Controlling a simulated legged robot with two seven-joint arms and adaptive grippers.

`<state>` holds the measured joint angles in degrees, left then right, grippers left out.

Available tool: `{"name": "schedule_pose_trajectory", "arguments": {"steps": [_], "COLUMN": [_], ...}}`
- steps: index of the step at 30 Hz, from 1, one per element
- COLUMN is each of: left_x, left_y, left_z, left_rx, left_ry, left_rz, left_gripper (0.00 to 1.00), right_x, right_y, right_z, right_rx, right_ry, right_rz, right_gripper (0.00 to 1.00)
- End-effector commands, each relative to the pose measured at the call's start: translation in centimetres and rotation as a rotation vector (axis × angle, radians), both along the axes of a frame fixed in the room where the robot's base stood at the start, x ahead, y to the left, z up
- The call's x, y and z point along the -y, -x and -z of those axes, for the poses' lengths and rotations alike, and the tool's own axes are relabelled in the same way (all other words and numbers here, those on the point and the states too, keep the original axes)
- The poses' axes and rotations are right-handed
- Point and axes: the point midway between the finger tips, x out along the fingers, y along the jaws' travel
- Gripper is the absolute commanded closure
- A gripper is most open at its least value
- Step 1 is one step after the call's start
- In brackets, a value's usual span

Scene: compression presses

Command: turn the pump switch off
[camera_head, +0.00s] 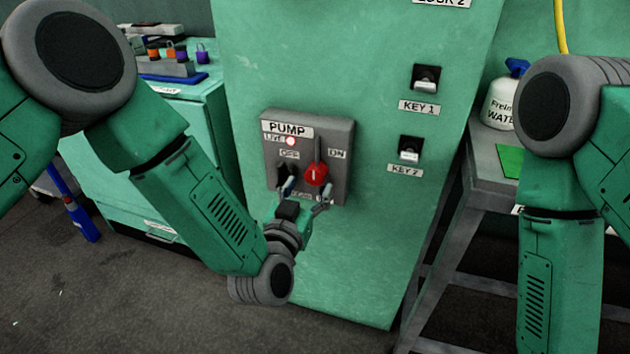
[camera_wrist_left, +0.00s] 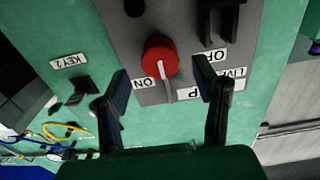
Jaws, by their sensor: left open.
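The grey pump box (camera_head: 343,130) is on the front of a green cabinet, with PUMP, LIVE, OFF and ON labels. A round lamp (camera_head: 291,141) beside LIVE is lit. The pump switch has a red round knob (camera_head: 317,174) and a thin grey lever pointing up, with the ON label to its right. My left gripper (camera_head: 306,193) is open in front of the box's lower part. In the left wrist view the red knob (camera_wrist_left: 160,57) lies beyond the open fingers (camera_wrist_left: 163,76), its lever showing between them; contact is unclear. My right gripper is out of view.
KEY 1 switch (camera_head: 425,79) and KEY 2 switch (camera_head: 409,150) are right of the box. A side table (camera_head: 483,165) holds a white water bottle (camera_head: 503,98). A green bench (camera_head: 215,115) with padlocks stands at left. My right arm hangs at the right.

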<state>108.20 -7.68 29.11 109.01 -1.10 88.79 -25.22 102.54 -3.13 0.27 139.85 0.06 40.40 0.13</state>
Motion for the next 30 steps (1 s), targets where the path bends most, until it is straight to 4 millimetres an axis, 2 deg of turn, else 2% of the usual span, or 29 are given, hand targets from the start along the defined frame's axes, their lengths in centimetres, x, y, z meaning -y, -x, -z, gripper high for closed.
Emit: {"name": "schedule_pose_trajectory", "arguments": {"steps": [3, 7, 12, 19, 20, 24, 30], "left_x": [0.6, 1.1, 1.4, 1.4, 1.4, 1.4, 1.4], "left_y": [-2.0, -3.4, -4.2, -4.2, -4.2, -4.2, -4.2], "left_z": [0.1, 0.1, 0.0, 0.0, 0.0, 0.0, 0.1], "left_rx": [0.003, 0.0, -0.001, -0.002, -0.002, -0.002, -0.003], "left_ry": [0.001, 0.0, 0.001, -0.001, -0.001, -0.001, 0.003], "left_rz": [-0.002, -0.001, 0.0, 0.0, 0.0, 0.0, 0.001], "left_gripper": [0.46, 0.46, 0.46, 0.46, 0.49, 0.98, 1.0], "right_x": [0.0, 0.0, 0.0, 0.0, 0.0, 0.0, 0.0], "right_y": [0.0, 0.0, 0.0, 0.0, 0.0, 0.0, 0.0], "right_z": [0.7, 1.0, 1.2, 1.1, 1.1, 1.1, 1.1], "right_rx": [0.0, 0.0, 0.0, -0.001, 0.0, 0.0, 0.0], "right_ry": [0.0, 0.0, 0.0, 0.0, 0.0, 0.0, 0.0], "right_rz": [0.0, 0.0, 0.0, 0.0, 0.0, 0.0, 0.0], "right_gripper": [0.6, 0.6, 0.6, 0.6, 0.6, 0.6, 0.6]}}
